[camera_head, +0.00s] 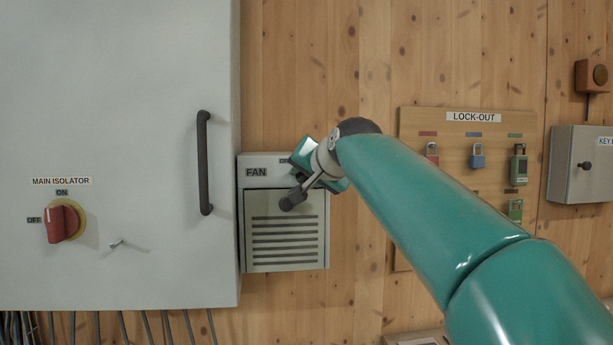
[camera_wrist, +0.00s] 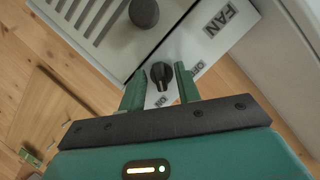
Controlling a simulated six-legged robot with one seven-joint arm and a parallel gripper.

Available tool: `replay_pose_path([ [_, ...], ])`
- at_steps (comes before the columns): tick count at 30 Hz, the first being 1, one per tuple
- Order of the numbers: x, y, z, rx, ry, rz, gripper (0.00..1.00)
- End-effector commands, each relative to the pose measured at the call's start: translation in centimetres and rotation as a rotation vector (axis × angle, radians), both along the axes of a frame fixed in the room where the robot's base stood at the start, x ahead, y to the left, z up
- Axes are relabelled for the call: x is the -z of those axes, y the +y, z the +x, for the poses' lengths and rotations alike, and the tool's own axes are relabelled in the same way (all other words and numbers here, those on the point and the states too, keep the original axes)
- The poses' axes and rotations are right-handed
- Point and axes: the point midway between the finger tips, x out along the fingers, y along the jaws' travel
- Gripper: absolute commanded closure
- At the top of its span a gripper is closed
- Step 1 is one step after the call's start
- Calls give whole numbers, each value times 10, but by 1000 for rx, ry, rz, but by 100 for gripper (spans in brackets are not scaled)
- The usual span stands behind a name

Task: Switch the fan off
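The fan box (camera_head: 285,232) is a pale grey unit with a slatted front and a FAN label, mounted beside the large cabinet. In the wrist view its small black rotary knob (camera_wrist: 161,76) sits between an OFF label and an ON label. The knob's marker seems to point toward ON, but it is small. My gripper (camera_wrist: 160,72) is open, with one green finger on each side of the knob and visible gaps to it. In the head view my gripper (camera_head: 304,160) is at the box's top right and hides the knob.
The large cabinet (camera_head: 120,250) with a black handle (camera_head: 203,162) and red main isolator (camera_head: 62,222) is at left. A lock-out board (camera_head: 468,135) hangs at right, partly behind my arm.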

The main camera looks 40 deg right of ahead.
Motion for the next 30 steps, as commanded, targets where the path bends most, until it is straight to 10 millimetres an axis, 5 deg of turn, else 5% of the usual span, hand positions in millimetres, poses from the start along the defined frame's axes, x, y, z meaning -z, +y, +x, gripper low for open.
replay_pose_path([
  [3,0,0,0,0,0,0,69],
  [8,0,0,0,0,0,0,100],
  [30,0,0,0,2,133,-190,100],
])
